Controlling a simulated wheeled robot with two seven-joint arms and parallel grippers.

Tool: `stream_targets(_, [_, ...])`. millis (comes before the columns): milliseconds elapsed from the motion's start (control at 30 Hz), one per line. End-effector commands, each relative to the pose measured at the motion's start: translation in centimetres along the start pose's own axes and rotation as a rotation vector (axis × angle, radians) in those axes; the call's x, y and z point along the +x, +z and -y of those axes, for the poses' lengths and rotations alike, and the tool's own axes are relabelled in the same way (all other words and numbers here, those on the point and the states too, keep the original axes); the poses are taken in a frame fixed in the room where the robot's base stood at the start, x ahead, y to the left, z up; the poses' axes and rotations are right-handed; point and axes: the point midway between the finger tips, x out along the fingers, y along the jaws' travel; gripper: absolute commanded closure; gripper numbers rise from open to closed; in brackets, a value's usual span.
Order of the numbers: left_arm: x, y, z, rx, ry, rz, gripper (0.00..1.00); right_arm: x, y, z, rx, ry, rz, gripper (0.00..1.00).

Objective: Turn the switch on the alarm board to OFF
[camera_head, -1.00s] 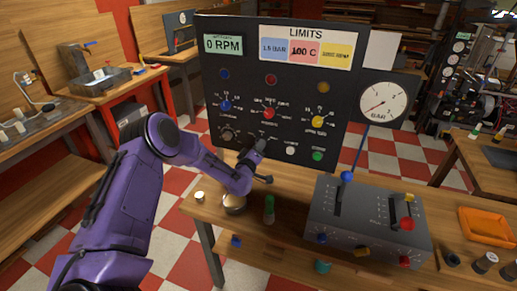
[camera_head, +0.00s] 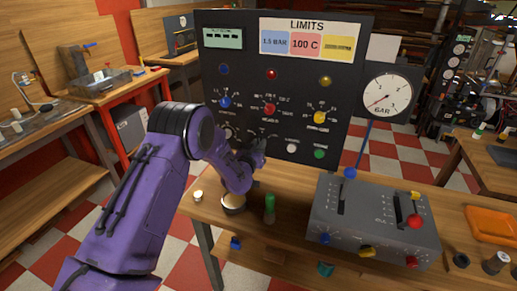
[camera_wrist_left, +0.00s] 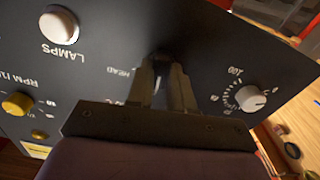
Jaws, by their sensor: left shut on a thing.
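The black board headed LIMITS (camera_head: 345,85) stands upright at the back of the bench. It carries blue (camera_head: 225,102), red (camera_head: 270,109) and yellow (camera_head: 320,117) knobs, a lamp above each. My left gripper (camera_head: 260,146) is at the lower middle of the board. In the left wrist view my left gripper (camera_wrist_left: 161,75) is shut at the board face on a small part, probably a switch, mostly hidden by the fingers. The partly covered label beside it appears upside down. A white knob on a dial (camera_wrist_left: 250,98) is to its right. My right gripper is out of view.
A white LAMPS button (camera_wrist_left: 59,30) and a yellow RPM knob (camera_wrist_left: 17,103) are left of the fingers. A grey lever box (camera_head: 375,225), a green-topped piece (camera_head: 269,208) and a round metal cup (camera_head: 233,204) are on the bench. A pressure gauge (camera_head: 388,95) is at right.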

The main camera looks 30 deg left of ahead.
Motion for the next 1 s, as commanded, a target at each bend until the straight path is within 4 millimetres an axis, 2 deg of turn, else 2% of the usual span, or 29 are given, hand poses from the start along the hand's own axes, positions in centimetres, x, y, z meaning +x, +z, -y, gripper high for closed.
stream_targets(300, [-0.03, 0.16, 0.01, 0.133, 0.001, 0.002, 1.0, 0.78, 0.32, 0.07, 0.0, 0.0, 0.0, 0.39])
stream_targets(867, [-0.05, 0.12, 0.0, 0.162, 0.0, 0.003, 1.0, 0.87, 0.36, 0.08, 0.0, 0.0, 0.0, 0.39])
stream_targets(900, [-0.05, 0.12, 0.01, 0.162, 0.0, 0.003, 0.76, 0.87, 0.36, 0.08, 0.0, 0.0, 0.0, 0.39])
stream_targets(967, [-0.05, 0.12, 0.01, 0.162, 0.0, 0.003, 0.56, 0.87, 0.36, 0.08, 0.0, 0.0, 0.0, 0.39])
stream_targets(1000, [-0.04, 0.11, 0.01, 0.162, 0.0, 0.003, 0.53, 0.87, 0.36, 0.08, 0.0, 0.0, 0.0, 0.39])
